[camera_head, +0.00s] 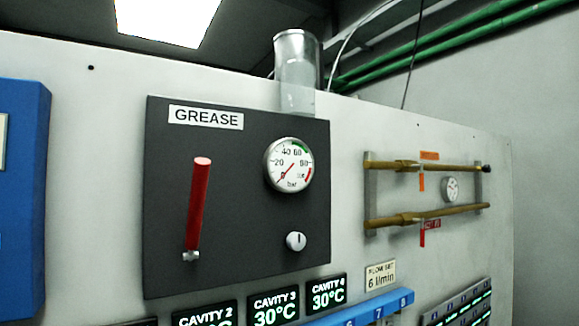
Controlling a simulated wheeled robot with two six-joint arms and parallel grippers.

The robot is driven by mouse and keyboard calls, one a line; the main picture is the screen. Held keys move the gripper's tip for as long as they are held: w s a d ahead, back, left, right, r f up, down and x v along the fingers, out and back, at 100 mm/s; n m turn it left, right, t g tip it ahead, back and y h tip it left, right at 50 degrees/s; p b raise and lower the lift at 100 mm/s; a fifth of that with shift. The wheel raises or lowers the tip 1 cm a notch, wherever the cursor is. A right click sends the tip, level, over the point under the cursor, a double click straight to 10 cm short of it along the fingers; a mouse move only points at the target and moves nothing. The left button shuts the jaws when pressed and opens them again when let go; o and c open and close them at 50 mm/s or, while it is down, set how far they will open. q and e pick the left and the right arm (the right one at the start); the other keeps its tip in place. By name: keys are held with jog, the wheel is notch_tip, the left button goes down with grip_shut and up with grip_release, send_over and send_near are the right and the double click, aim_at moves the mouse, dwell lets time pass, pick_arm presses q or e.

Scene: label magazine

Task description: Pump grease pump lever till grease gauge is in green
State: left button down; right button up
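The red grease pump lever (198,204) stands nearly upright on the dark panel (235,235) labelled GREASE, leaning slightly right at its top. Its lower end sits at a small metal pivot. The round white grease gauge (289,165), marked in bar, is at the panel's upper right. Its red needle points down and to the left, near the low end of the scale. The green band is at the top right of the dial and a red band at the lower right. Neither of my grippers is in view.
A grey-white knob (296,241) is below the gauge. A clear cylinder (297,70) stands above the panel. Cavity temperature displays (273,305) are below. Brass pipes (425,217) are at right, a blue block (22,200) at left. The space before the lever looks clear.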

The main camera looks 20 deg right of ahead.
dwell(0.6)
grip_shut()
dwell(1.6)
